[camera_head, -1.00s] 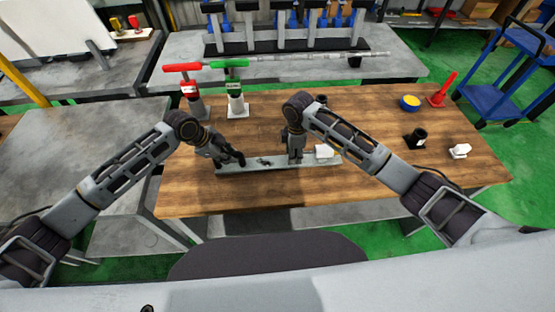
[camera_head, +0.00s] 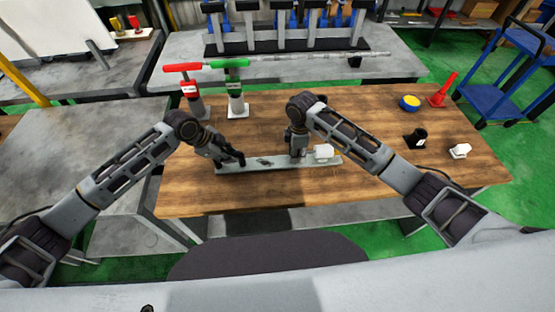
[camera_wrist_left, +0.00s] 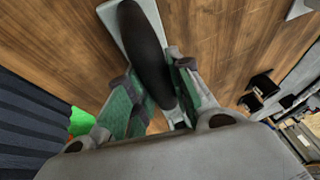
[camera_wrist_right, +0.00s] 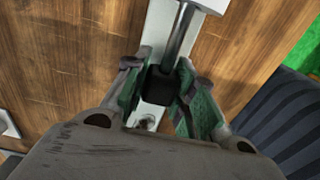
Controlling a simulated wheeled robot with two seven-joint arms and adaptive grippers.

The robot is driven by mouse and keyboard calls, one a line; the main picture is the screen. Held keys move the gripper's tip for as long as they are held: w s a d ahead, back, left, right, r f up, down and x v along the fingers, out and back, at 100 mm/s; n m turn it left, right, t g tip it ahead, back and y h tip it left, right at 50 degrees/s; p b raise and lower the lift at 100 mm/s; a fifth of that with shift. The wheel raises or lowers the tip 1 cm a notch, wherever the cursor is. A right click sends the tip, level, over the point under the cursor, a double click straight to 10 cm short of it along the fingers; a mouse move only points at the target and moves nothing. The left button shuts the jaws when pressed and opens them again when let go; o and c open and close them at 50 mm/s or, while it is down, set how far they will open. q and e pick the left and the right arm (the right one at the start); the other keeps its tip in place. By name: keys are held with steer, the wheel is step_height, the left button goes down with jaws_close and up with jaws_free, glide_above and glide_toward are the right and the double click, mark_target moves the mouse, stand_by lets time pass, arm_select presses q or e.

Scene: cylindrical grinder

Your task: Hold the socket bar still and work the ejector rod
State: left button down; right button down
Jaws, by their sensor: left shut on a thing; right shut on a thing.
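A long pale flat bar (camera_head: 243,168), which looks like the socket bar, lies on the wooden table. My left gripper (camera_head: 238,161) is at its left end. It is shut on a dark rounded handle (camera_wrist_left: 147,45) above the bar, as the left wrist view shows. My right gripper (camera_head: 298,155) is shut on a black knob (camera_wrist_right: 160,86) over the bar. A grey rod (camera_wrist_right: 179,38), which looks like the ejector rod, runs from the knob to a white block (camera_head: 324,151) at the bar's right end. A small dark piece (camera_head: 264,161) shows on the bar between the grippers.
Red-handled (camera_head: 183,67) and green-handled (camera_head: 230,63) tools stand at the table's back left. The table's front strip is clear.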

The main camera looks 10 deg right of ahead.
arm_select(q)
steer(key=shift+a, duration=0.1)
arm_select(e)
steer(key=shift+w+d, duration=0.1)
steer(key=shift+d, duration=1.15)
steer(key=c, duration=1)
jaws_free()
steer(key=shift+a, duration=0.1)
steer(key=shift+c, duration=0.2)
steer(key=shift+r, duration=4)
arm_select(q)
steer(key=c, duration=1.2)
jaws_free()
arm_select(e)
steer(key=shift+a, duration=0.1)
